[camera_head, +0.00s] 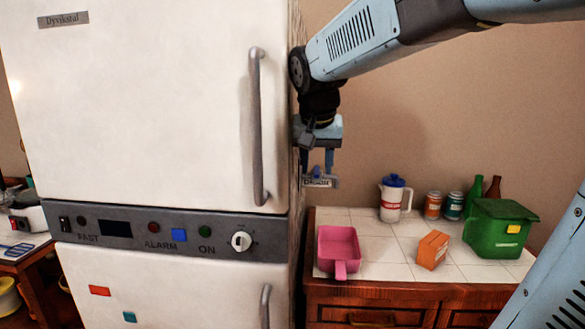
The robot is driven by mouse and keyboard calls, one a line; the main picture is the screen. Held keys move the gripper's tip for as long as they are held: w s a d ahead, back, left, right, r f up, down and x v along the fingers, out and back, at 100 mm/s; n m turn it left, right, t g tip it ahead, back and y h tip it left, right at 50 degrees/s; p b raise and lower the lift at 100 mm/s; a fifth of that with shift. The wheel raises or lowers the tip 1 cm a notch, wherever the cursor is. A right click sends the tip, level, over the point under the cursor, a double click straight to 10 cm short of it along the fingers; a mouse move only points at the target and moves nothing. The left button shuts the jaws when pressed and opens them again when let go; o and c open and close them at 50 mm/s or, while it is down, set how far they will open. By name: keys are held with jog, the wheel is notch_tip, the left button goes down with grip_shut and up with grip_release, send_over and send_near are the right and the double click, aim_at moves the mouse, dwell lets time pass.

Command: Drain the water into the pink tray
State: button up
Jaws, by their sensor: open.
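The pink tray (339,240) sits on the tiled counter beside the freezer, its handle toward me. My gripper (317,168) points down next to the freezer's right side, above and a little left of the tray. Its two fingers are apart. A small grey-blue piece with a blue part and a label (318,183) shows at the fingertips; the label looks like it reads "drainage". I cannot tell whether the fingers touch it. The white freezer (140,100) has its upper door closed. No water is visible.
A white jug with a blue lid (392,202), two cans (443,205), bottles (492,190), an orange box (433,250) and a green bin (495,235) stand right of the tray. The freezer's control panel (135,229) and door handle (258,125) face me.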

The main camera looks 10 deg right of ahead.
send_near(317, 174)
notch_tip(317, 174, down, 2)
jog(key=x, duration=0.4)
jog(key=shift+w+r, duration=0.1)
jog(key=shift+w, duration=0.15)
jog(key=shift+x, duration=0.85)
jog(key=shift+c, duration=0.3)
grip_shut()
